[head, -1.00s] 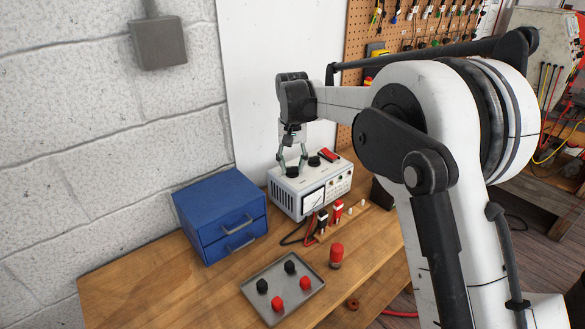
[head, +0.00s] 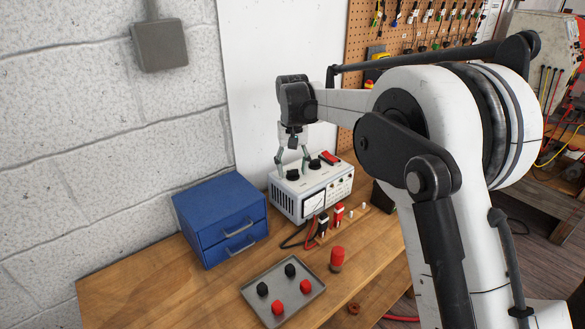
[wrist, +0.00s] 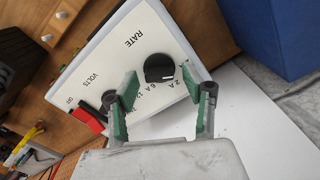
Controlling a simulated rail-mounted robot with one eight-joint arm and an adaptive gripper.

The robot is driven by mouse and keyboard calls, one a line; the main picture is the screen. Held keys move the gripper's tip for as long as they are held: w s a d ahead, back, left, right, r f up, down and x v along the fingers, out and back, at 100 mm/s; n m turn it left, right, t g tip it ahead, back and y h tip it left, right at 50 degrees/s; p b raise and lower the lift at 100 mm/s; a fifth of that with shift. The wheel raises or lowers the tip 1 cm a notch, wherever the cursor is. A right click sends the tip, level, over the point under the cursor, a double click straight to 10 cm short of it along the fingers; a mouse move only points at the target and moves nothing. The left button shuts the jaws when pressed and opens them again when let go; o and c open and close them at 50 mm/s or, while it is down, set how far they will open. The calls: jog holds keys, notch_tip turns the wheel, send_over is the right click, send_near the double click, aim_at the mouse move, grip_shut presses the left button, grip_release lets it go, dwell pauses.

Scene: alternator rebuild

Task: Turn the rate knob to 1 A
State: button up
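The charger (head: 299,190) is a pale box with a meter on its front and two black knobs on top. The rate knob (head: 292,174) is the nearer-left one; it also shows in the wrist view (wrist: 159,68), beside the printed word RATE and partly hidden amp marks. Its pointer setting cannot be read. My gripper (head: 292,161) is open above this knob. In the wrist view its green-padded fingers (wrist: 159,76) stand on either side of the knob, clear of it. The volts knob (wrist: 108,98) is partly behind the left finger.
A red switch (head: 328,157) sits on the charger top near the volts knob. Red and black clamps (head: 338,212) stand in front. A blue drawer box (head: 220,218) is at left. A grey tray (head: 262,308) with red and black caps lies nearer.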

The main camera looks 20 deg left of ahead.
notch_tip(320, 180, up, 12)
dwell(0.7)
dwell(0.4)
